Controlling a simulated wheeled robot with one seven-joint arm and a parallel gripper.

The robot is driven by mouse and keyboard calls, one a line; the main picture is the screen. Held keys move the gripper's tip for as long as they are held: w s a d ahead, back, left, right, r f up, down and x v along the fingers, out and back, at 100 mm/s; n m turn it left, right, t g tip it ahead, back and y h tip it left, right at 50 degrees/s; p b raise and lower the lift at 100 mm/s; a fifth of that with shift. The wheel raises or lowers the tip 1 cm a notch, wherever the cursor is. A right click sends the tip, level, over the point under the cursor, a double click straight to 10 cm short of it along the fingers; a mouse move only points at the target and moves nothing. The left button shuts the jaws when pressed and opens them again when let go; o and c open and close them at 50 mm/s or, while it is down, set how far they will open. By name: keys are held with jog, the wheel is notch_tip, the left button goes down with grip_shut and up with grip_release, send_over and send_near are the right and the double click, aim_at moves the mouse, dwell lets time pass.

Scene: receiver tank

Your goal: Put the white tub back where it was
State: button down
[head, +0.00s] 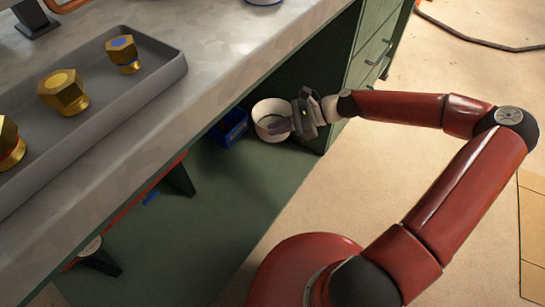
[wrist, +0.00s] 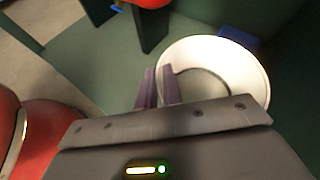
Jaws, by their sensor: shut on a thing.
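The white tub (head: 261,130) is on or just above the green lower shelf under the bench, beside the drawer unit; I cannot tell if its base touches. In the wrist view the open, round tub (wrist: 222,55) fills the right of the middle. My gripper (head: 281,126) reaches in from the right and is shut on the tub's wall. In the wrist view the purple-grey fingers (wrist: 160,88) are at its left rim, one inside and one outside. The tub looks about upright. Part of its near side is hidden behind my gripper.
A blue bin (head: 232,127) stands close to the tub's left on the shelf (head: 215,205). The bench top (head: 230,65) overhangs, and the green drawer unit (head: 372,55) closes the right. A red thing with dark legs (head: 178,180) is further left. The shelf's front is clear.

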jog(key=shift+s+d+r+n+g, duration=0.1)
jog(key=shift+r+n+g, duration=0.2)
jog(key=shift+n, duration=0.1)
jog(key=shift+f, duration=0.25)
notch_tip(320, 180, down, 19)
jog(key=b, duration=0.3)
jog(key=shift+f, duration=0.15)
jog(key=shift+b, duration=0.3)
jog(key=c, duration=1.5)
grip_release()
jog(key=shift+c, duration=0.2)
